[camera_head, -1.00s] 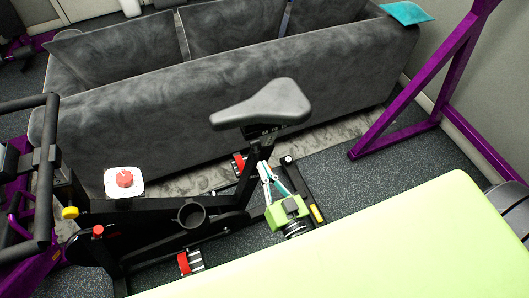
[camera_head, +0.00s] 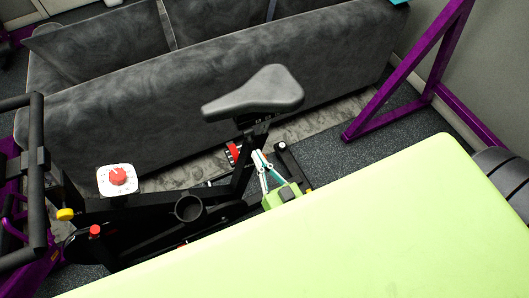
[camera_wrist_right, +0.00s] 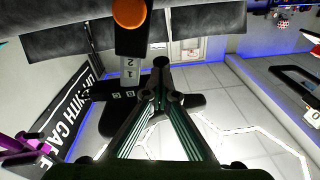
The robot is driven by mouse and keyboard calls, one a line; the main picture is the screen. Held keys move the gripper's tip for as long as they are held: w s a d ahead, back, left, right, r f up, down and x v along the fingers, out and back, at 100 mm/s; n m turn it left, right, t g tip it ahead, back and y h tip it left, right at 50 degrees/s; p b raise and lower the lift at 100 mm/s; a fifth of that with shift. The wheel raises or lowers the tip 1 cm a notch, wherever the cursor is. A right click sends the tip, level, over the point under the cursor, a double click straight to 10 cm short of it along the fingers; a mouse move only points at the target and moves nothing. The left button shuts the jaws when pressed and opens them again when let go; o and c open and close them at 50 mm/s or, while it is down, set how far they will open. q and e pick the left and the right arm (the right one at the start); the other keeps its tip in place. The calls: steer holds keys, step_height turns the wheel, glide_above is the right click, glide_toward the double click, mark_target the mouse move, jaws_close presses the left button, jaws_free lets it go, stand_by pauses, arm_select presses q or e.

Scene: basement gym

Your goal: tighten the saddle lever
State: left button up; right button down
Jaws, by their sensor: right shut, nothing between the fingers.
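The exercise bike's grey-black saddle (camera_head: 256,92) sits on its post in the middle of the head view. My right gripper (camera_head: 257,154) is below the saddle, beside the frame under the post. Its fingers are shut and empty. In the wrist view, the closed fingertips (camera_wrist_right: 160,97) point at a black rod with a round knob (camera_wrist_right: 161,63), which may be the saddle lever. Contact cannot be judged. A numbered post (camera_wrist_right: 129,72) and an orange round knob (camera_wrist_right: 129,12) show just left of it. No lever is clear in the head view. My left gripper is not in view.
A grey sofa (camera_head: 200,75) stands behind the bike. A purple frame (camera_head: 405,75) rises at the right. A large light green surface (camera_head: 330,240) fills the front. A white plate with a red knob (camera_head: 117,177) is above the bike's front part.

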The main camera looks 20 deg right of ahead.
steer(key=s+d+f, duration=0.1)
steer(key=s, duration=1.1)
steer(key=shift+f, duration=0.15)
